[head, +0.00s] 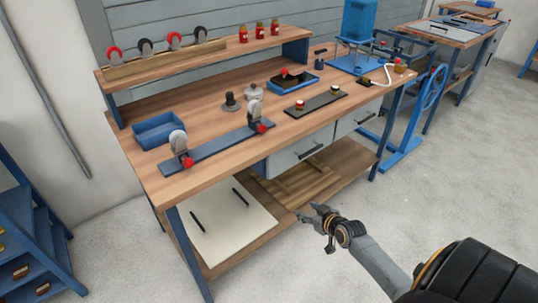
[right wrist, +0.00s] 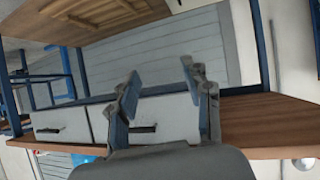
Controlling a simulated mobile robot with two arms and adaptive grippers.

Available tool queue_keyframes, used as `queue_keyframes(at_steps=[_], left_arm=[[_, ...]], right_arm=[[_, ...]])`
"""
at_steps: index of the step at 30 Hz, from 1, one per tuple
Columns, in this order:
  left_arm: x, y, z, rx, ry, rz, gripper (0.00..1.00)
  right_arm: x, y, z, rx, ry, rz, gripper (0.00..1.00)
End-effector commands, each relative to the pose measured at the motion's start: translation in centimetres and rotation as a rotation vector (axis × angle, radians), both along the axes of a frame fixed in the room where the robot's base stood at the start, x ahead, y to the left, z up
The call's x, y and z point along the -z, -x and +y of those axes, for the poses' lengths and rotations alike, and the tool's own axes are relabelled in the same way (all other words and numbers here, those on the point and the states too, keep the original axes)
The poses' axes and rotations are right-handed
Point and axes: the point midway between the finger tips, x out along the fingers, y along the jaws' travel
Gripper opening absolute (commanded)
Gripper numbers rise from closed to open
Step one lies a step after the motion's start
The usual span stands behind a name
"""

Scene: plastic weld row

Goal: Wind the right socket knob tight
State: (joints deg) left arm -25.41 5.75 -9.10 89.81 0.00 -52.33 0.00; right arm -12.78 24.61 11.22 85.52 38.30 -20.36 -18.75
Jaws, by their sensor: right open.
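A blue bar (head: 218,148) lies along the front of the bench, with two upright grey discs on it. Each disc has a red knob at its foot: the right knob (head: 262,128) and the left knob (head: 188,162). The blue bar with its knobs appears to be the socket piece. My right gripper (head: 312,211) is open and empty, below the bench's front edge and well away from the right knob. Its two spread fingers (right wrist: 160,75) show in the right wrist view, with bench drawers behind them. My left gripper is not in view.
A blue bin (head: 159,129) stands at left. Drawers (head: 300,151) and a lower shelf (head: 330,164) are under the bench top. The floor in front is clear.

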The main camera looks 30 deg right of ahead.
Motion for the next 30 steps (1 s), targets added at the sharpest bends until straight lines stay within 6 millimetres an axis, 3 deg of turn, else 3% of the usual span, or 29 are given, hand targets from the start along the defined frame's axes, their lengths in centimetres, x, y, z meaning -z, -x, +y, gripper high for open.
queue_keyframes(at_steps=[1, 4, 6, 9, 12, 15, 20, 30], left_arm=[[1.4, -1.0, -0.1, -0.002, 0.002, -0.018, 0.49], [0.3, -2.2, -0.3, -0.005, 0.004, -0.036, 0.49], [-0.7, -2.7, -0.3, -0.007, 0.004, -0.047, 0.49], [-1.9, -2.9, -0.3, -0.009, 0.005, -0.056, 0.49], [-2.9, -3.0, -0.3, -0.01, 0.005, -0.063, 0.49], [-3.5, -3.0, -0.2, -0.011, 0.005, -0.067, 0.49], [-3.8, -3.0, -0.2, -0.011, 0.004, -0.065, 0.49], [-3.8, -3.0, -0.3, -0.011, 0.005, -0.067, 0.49]], right_arm=[[-2.0, -2.3, -0.8, -0.022, 0.018, -0.102, 0.49], [-8.8, -4.6, -1.0, -0.076, 0.046, -0.264, 0.49], [-13.0, -5.3, -0.5, -0.119, 0.066, -0.358, 0.49], [-17.7, -5.5, 0.6, -0.175, 0.094, -0.459, 0.49], [-20.6, -5.2, 1.7, -0.213, 0.111, -0.522, 0.49], [-22.2, -5.1, 2.2, -0.233, 0.121, -0.55, 0.49], [-22.8, -6.2, 2.4, -0.235, 0.12, -0.558, 0.49], [-22.7, -12.0, 2.8, -0.234, 0.118, -0.557, 0.49]])
